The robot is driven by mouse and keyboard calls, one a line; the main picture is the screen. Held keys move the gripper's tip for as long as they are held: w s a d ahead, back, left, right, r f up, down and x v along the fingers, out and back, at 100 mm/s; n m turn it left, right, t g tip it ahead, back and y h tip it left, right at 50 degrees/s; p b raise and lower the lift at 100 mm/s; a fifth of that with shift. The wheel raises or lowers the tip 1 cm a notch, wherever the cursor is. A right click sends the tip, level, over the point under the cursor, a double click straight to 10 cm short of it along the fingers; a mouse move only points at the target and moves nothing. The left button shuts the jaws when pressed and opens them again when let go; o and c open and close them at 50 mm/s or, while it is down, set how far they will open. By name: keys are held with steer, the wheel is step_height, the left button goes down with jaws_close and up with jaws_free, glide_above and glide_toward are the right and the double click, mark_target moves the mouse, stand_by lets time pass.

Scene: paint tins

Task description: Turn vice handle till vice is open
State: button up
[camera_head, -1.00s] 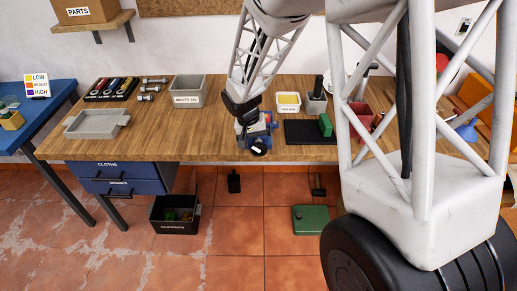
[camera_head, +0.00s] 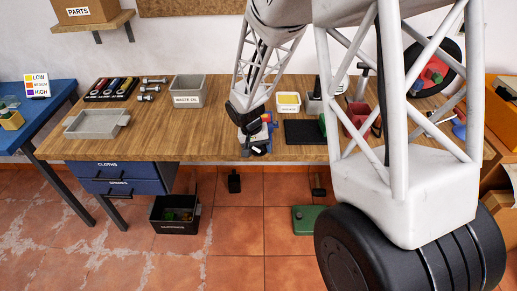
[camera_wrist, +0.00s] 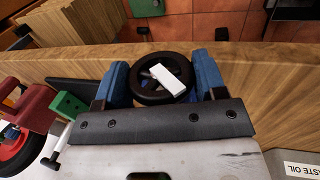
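The vice (camera_head: 268,128) stands at the front edge of the wooden bench in the head view, partly hidden by my gripper. Its handle, a black handwheel (camera_head: 260,151) with a pale bar across it, faces the front. In the wrist view the handwheel (camera_wrist: 160,78) lies between the two blue fingers of my gripper (camera_wrist: 163,82), one at each side of the rim. The fingers are wide apart; I cannot tell whether both press on it. The vice jaws and their gap are hidden by my gripper.
A black mat (camera_head: 303,133) and a yellow-filled tray (camera_head: 288,102) lie right of the vice. The waste oil bin (camera_head: 187,91) stands to the left at the back. Bare bench top lies left of the vice. A red container (camera_head: 360,118) is farther right.

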steer(key=c, duration=0.3)
steer(key=shift+h, duration=0.5)
steer(key=shift+a+h, duration=0.15)
steer(key=shift+h, duration=2.45)
steer(key=o, duration=0.9)
